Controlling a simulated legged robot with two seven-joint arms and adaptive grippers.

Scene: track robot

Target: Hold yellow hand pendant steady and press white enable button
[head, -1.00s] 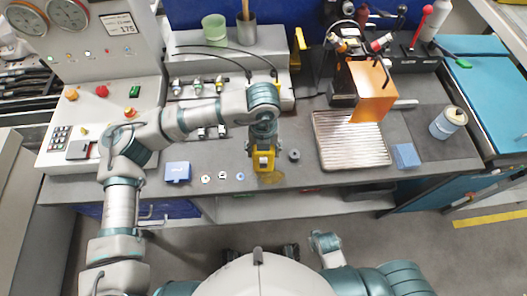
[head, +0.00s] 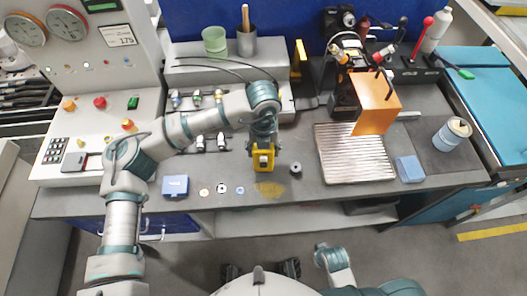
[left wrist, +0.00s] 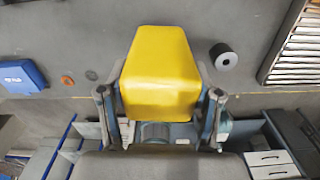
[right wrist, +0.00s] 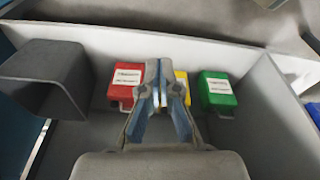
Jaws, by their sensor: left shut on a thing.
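The yellow hand pendant (head: 263,158) is held upright in my left gripper (head: 263,150), above the grey bench near its front edge. The left wrist view shows its plain yellow face (left wrist: 160,75) between the two fingers, which press on its sides. A small pale spot shows on the pendant in the head view; I cannot tell whether it is the white enable button. My right gripper (right wrist: 163,68) has its fingers together, with nothing seen in them, over a pale bin away from the pendant. It cannot be made out in the head view.
A black knob (head: 296,168), a blue box (head: 175,186) and several small discs lie near the pendant. A ribbed tray (head: 354,153) and orange sheet (head: 376,103) are to the right. Red (right wrist: 124,86), yellow (right wrist: 182,88) and green (right wrist: 217,91) boxes stand in the bin (right wrist: 225,54).

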